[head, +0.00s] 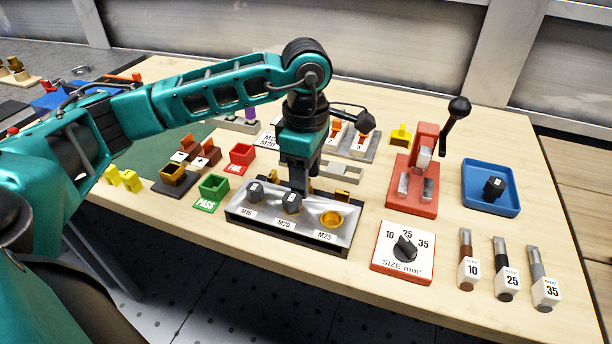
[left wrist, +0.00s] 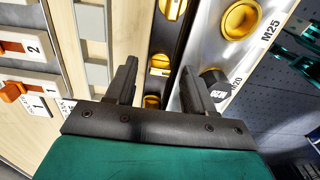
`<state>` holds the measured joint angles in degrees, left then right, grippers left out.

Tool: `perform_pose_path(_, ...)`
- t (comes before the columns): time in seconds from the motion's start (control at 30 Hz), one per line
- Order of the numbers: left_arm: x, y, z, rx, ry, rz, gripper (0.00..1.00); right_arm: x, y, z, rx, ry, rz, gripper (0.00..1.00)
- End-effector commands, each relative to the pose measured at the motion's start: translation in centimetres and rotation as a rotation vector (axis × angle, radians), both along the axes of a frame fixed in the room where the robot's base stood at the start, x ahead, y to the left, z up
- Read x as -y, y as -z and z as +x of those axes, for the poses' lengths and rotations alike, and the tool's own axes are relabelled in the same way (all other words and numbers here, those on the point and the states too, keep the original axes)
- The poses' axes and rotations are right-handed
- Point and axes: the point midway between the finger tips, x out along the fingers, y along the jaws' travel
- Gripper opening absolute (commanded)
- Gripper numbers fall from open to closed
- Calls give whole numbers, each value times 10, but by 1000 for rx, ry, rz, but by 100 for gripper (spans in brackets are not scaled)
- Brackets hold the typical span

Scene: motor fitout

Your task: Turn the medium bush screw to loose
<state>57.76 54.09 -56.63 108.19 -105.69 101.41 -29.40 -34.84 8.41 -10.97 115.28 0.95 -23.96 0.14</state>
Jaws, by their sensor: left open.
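My left gripper (head: 300,185) points down at the back edge of the bush block, behind the M20 bush (head: 291,202). Its two dark fingers (left wrist: 159,70) are open. In the left wrist view the middle gold screw (left wrist: 160,64), level with the M20 bush (left wrist: 216,88), shows between the fingertips. I cannot tell whether either finger touches it. In the head view the gripper hides this screw. One gold screw (left wrist: 172,8) shows beyond it near M25, and another (left wrist: 151,102) nearer, partly hidden.
The bush block (head: 240,217) also carries the M16 bush (head: 255,191) and a gold M25 ring (head: 331,220). The size dial (head: 380,262), red lever press (head: 402,208) and blue tray (head: 472,202) stand to the right. Green (head: 205,206) and red (head: 232,168) bins are left.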

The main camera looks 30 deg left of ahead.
Motion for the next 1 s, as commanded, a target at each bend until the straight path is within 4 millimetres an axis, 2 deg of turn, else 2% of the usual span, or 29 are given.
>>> perform_pose_path(0.37,0,5,0,0,0,-1,52,-1,-1,1,4,-2,2,59)
perform_pose_path(0.9,0,5,0,0,0,-1,1,-1,-2,1,6,-2,2,59)
perform_pose_path(1.0,0,5,0,0,-1,-1,0,-1,-2,1,6,-2,2,59)
